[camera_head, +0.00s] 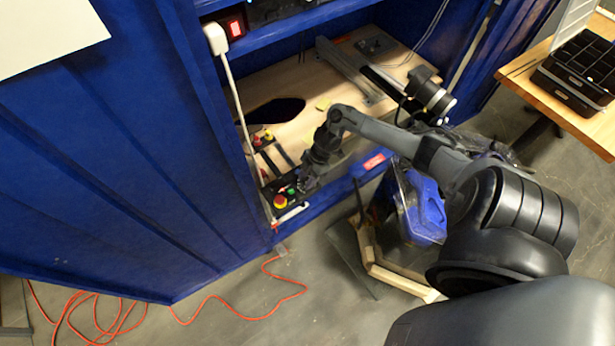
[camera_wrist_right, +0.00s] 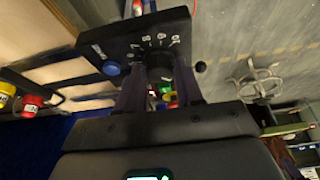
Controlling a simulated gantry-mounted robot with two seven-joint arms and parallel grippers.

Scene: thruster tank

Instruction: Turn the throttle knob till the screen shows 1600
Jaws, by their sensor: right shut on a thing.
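The throttle knob (camera_wrist_right: 158,66) looks like the dark round dial on a black control panel (camera_wrist_right: 120,40) with white markings, seen in the right wrist view. My right gripper (camera_wrist_right: 160,76) has one finger on each side of this knob and is shut on it. In the head view the right gripper (camera_head: 306,184) is at the black control box at the cabinet's front edge, and it hides the knob there. No number can be read on any screen in these frames. My left gripper is not in view.
A red-and-yellow emergency stop button (camera_head: 280,201) sits close beside the gripper. A blue button (camera_wrist_right: 111,68) is on the panel next to the knob. The blue cabinet (camera_head: 120,150) walls in the wooden bench. An orange cable (camera_head: 240,316) lies on the floor.

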